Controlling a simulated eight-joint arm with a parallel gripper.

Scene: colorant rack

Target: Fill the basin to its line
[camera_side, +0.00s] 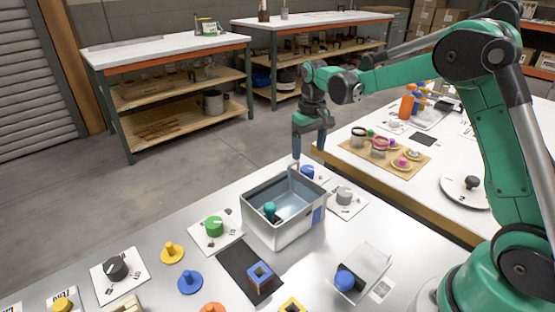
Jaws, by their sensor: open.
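The basin (284,232) is a grey open box on the near table. Light blue shows on its inside, and a small teal object (270,210) is in it at the left. I cannot make out a fill line or a liquid level. My gripper (296,158) points down above the back edge of the basin, close to a blue knob (308,172) on a white plate behind it. The fingers are open; I see nothing between them. Part of the knob's plate is hidden by the basin.
A green knob (214,226) on a white plate stands left of the basin, and a grey knob (345,195) right of it. In front are a black mat (236,262), a blue square frame (260,276) and a clear tilted holder (371,262). A second table (340,165) stands behind.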

